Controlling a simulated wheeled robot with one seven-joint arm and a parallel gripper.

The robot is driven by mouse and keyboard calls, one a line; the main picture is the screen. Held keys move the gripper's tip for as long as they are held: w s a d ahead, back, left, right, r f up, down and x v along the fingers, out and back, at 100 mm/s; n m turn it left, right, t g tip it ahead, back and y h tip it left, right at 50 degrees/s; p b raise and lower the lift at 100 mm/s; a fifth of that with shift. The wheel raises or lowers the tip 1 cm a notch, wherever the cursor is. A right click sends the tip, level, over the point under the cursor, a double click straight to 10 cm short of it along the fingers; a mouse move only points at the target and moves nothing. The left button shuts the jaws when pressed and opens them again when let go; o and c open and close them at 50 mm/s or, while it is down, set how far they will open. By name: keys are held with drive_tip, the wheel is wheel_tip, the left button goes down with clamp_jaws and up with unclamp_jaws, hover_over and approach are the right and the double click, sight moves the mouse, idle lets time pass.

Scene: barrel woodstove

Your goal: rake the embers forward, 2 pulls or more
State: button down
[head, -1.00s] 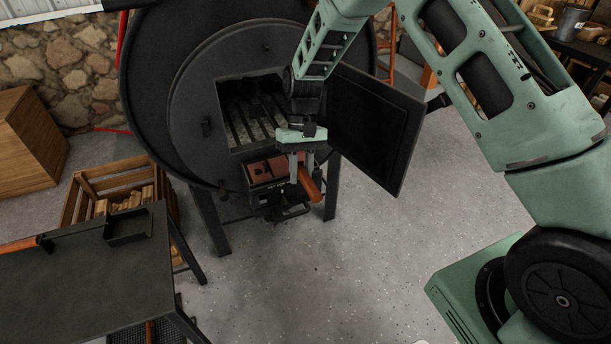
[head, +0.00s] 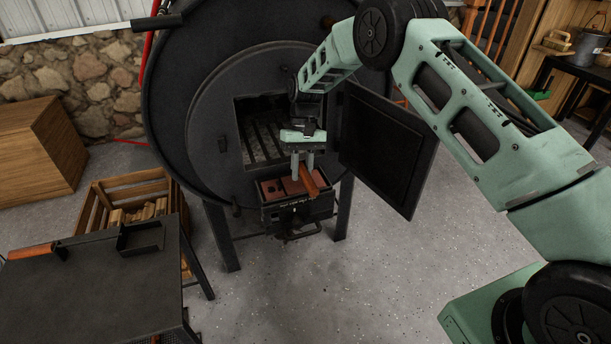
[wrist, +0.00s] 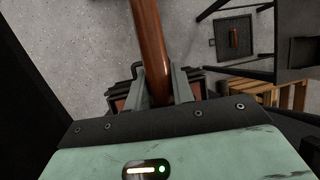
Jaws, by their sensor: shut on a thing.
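My gripper (head: 302,166) is in front of the stove's open mouth, fingers pointing down. It is shut on the wooden handle of a rake (head: 309,181). The reddish-brown handle (wrist: 151,40) runs up between the fingers in the wrist view. The rake's head is hidden from both views. The barrel stove (head: 215,120) is dark, and its door (head: 388,145) stands open to the right. Inside the opening, grate bars (head: 262,135) show; I cannot make out the embers. A box with reddish-brown panels (head: 270,190) sits below the opening, just under my gripper.
A dark table (head: 90,290) stands at the lower left, with a wooden-handled tool (head: 30,250) and a bracket (head: 140,238) on it. A wooden crate of split wood (head: 100,200) is behind it. The floor (head: 330,290) is clear to the right.

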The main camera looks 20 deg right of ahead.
sight(310, 180)
drive_tip(key=w+b, duration=0.1)
drive_tip(key=w, duration=0.3)
drive_tip(key=shift+f, duration=0.1)
drive_tip(key=shift+f+b, duration=0.75)
drive_tip(key=shift+f, duration=1.25)
drive_tip(key=shift+s+d+r+p, duration=0.1)
drive_tip(key=shift+s+r+p, duration=0.75)
drive_tip(key=shift+s+p, duration=0.9)
drive_tip(key=shift+s+a+r+p, duration=0.1)
drive_tip(key=shift+s+r+p, duration=0.8)
drive_tip(key=shift+s+p, duration=0.85)
drive_tip(key=shift+s+d+r+p, duration=0.1)
drive_tip(key=shift+s+r+p, duration=0.75)
drive_tip(key=shift+s+p, duration=0.9)
drive_tip(key=shift+w, duration=0.25)
